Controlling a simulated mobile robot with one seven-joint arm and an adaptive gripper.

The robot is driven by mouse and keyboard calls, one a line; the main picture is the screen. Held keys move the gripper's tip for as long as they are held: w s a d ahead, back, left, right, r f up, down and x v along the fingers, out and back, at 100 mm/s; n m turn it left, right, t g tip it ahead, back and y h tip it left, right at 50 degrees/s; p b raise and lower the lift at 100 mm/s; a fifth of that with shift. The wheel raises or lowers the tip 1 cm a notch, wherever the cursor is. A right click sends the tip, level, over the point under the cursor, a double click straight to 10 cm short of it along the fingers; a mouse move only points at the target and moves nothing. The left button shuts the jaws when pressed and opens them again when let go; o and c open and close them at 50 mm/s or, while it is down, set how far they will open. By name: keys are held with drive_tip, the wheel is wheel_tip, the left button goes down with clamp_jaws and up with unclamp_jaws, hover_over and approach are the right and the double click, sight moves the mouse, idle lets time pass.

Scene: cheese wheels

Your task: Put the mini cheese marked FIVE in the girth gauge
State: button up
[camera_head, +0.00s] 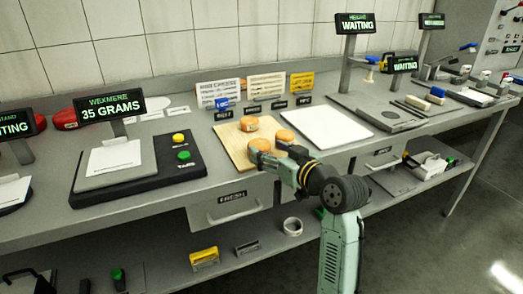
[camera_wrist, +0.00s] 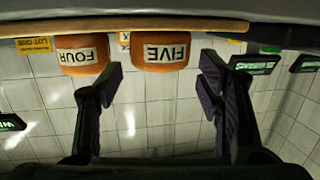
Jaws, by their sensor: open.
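The mini cheese marked FIVE (camera_wrist: 160,52) shows upside down in the wrist view, between and beyond my gripper's fingers (camera_wrist: 160,84). In the head view it appears to be the front left orange cheese (camera_head: 260,145) on the wooden board. My gripper (camera_head: 276,160) is open at the board's front edge, with no cheese held. The cheese marked FOUR (camera_wrist: 80,55) stands beside FIVE, outside the fingers. A third cheese (camera_head: 249,123) sits farther back; its label is mostly hidden in the wrist view. I cannot tell which station is the girth gauge; several screens read WAITING (camera_head: 356,25).
The wooden board (camera_head: 232,142) lies next to a white panel (camera_head: 312,128). A scale reading 35 GRAMS (camera_head: 110,107) stands left, with yellow and green buttons. Small label blocks (camera_head: 254,108) stand behind the board. Display posts and tools crowd the right bench.

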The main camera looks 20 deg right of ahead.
drive_tip(key=b+v, duration=0.1)
drive_tip(key=v, duration=0.6)
